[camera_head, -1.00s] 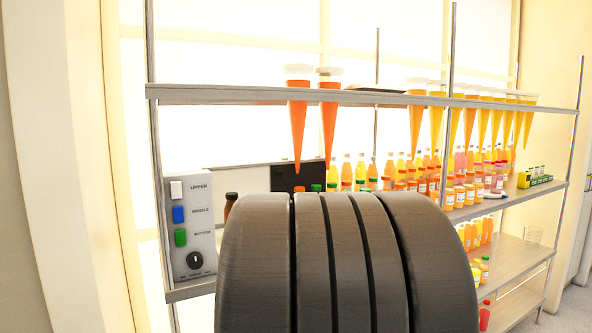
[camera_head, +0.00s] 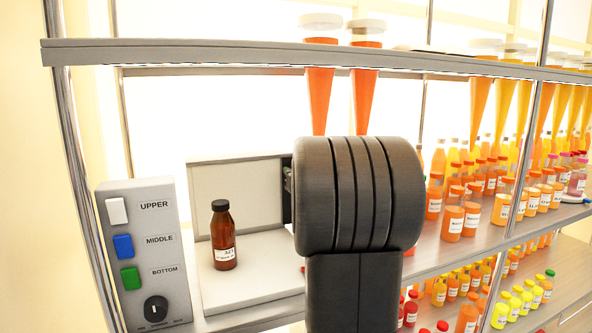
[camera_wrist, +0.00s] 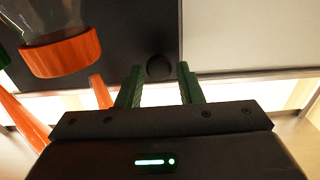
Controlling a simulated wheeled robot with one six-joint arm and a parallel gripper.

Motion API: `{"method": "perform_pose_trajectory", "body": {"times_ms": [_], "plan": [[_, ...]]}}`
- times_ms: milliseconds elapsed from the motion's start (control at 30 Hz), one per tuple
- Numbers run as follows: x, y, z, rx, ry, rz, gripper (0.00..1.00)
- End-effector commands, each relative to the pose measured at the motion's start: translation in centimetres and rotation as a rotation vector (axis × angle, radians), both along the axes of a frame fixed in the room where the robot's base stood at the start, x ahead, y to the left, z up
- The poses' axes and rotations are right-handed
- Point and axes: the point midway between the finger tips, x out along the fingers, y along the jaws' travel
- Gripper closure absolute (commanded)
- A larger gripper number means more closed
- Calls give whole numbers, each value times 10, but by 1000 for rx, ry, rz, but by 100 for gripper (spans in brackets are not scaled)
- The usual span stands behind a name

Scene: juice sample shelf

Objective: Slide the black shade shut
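The black shade is a dark flat panel; in the wrist view (camera_wrist: 135,30) it fills the upper middle, with a round black knob (camera_wrist: 159,67) near its edge. In the head view only a dark sliver (camera_head: 287,200) shows left of my arm, which hides the rest. My gripper (camera_wrist: 160,72) has green fingers. They stand apart, one on each side of the knob, around or just short of it; contact cannot be told. In the head view the fingers are hidden behind my arm.
A pale panel (camera_head: 238,185) stands behind a brown bottle (camera_head: 223,240) on a white base. A switch box (camera_head: 146,255) is at left. Several juice bottles (camera_head: 455,215) crowd the shelf at right. Orange cones (camera_head: 320,95) hang from the upper shelf (camera_head: 220,53). An orange-lidded container (camera_wrist: 62,52) is close in the wrist view.

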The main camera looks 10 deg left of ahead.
Motion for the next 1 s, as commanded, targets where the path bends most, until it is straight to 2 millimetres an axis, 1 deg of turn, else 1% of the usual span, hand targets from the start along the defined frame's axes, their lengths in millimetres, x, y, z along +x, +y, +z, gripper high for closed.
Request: {"method": "perform_pose_trajectory", "body": {"times_ms": [133,400,433,467,500,600,767,833,933,1000], "plan": [[7,5,0,0,0,0,67],[8,5,0,0,0,0,67],[8,5,0,0,0,0,69],[8,5,0,0,0,0,75],[8,5,0,0,0,0,83],[8,5,0,0,0,0,100],[7,6,0,0,-1,0,100],[4,10,-1,1,-3,1,100],[-4,24,-3,1,-5,3,100],[-13,36,-4,2,-6,5,100]]}}
